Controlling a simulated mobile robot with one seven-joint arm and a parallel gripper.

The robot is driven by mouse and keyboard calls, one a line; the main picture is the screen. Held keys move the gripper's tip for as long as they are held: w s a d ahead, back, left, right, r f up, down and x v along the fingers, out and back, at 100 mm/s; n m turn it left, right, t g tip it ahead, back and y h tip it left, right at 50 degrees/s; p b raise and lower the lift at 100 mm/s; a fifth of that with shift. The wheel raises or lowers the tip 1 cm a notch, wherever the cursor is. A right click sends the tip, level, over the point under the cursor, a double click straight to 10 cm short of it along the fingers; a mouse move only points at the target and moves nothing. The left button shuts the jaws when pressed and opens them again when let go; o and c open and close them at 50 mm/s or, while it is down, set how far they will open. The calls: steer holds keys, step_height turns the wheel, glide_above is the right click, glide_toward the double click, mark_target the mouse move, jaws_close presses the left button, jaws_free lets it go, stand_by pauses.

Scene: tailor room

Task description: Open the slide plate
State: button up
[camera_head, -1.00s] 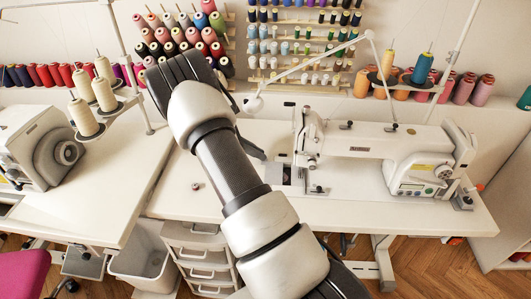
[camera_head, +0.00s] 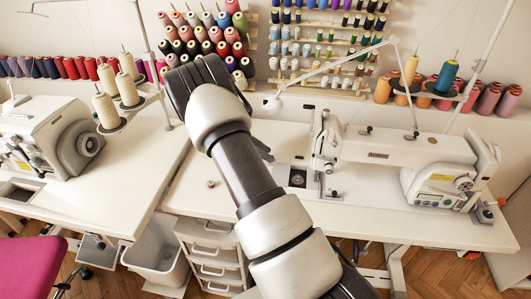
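The white sewing machine (camera_head: 390,150) stands on the right-hand table. In its bed, left of the needle area, is a dark square opening (camera_head: 298,178) with a small round part inside.
A thread stand and lamp arm (camera_head: 333,70) rise behind the machine. A small spool (camera_head: 211,184) lies on the table left of my arm. Another machine (camera_head: 50,140) and cream cones (camera_head: 108,110) stand at left. Drawers (camera_head: 215,252) are below.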

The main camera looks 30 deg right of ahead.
steer(key=p+v, duration=0.1)
steer(key=v, duration=1.6)
steer(key=shift+p, duration=0.35)
steer(key=shift+s, duration=0.1)
steer(key=s+a+r+m+t+y, duration=0.2)
steer(key=s+r+m+y, duration=0.15)
steer(key=s+r, duration=0.5)
steer(key=s+a+r+m+t+y, duration=0.2)
steer(key=s+r+m, duration=0.3)
steer(key=s+r, duration=0.3)
steer(key=s+a+r+m+t+y, duration=0.1)
steer(key=s+a+m+t+y, duration=0.15)
steer(key=s, duration=0.55)
steer(key=s+a+r+m+t+y, duration=0.1)
steer(key=s+a+r+m+t, duration=0.2)
steer(key=s, duration=0.6)
step_height(320, 180, up, 13)
steer(key=m+g+p, duration=0.1)
steer(key=p, duration=1.3)
steer(key=shift+d, duration=0.2)
